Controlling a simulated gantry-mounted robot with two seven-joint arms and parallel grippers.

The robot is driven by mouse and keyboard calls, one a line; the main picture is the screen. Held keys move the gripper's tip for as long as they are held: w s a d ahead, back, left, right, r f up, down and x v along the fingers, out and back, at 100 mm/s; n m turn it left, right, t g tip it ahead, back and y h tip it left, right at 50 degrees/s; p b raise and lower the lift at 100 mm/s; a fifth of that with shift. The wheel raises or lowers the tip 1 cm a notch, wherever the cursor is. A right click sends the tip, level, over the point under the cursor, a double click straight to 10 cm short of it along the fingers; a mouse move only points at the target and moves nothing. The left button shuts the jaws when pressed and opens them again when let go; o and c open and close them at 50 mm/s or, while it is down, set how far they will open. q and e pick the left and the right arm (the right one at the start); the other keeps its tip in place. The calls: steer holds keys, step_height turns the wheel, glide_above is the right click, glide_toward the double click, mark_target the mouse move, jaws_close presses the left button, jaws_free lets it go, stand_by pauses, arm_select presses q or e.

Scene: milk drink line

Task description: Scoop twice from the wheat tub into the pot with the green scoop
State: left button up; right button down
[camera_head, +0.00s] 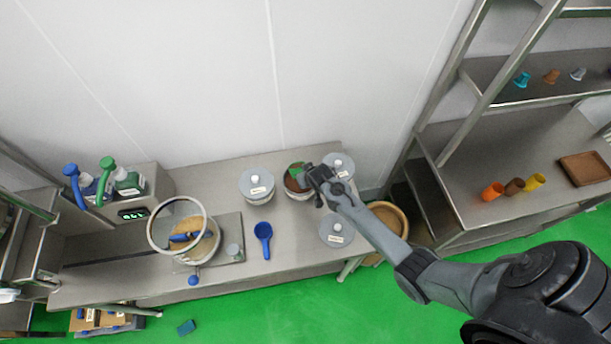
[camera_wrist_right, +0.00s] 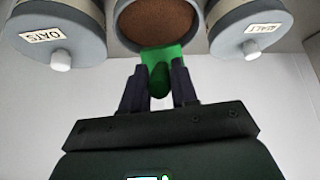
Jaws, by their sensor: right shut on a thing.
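My right gripper (camera_head: 316,178) is shut on the green scoop (camera_wrist_right: 160,65), whose head is at the mouth of an open tub (camera_head: 293,192) with brown contents (camera_wrist_right: 158,22). The scoop's green (camera_head: 296,168) also shows over the tub in the head view. How deep the scoop sits, and whether it holds anything, I cannot tell. No label shows on this tub, so I cannot read it as wheat. The pot (camera_head: 212,246) stands to the left on the bench, with tan contents and a pale ring (camera_head: 150,232) partly over it. My left gripper is not in view.
Lidded tubs stand on both sides of the open one: one labelled OATS (camera_wrist_right: 62,30) and one with a partly readable label (camera_wrist_right: 250,30). Another lidded tub (camera_head: 328,240) is nearer the front. A blue scoop (camera_head: 264,232) lies between pot and tubs.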

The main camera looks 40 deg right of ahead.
steer(key=shift+s+r+t, duration=0.1)
steer(key=shift+r+t, duration=0.05)
steer(key=shift+t, duration=0.15)
steer(key=r+t+h+b, duration=0.1)
steer(key=t, duration=0.1)
steer(key=shift+r+t, duration=0.2)
steer(key=shift+t, duration=0.2)
step_height(320, 180, up, 2)
steer(key=t+h+b, duration=0.1)
steer(key=t+b, duration=0.2)
steer(key=shift+r+t+b, duration=0.5)
steer(key=shift+b, duration=0.1)
steer(key=shift+f, duration=0.1)
stand_by(0.4)
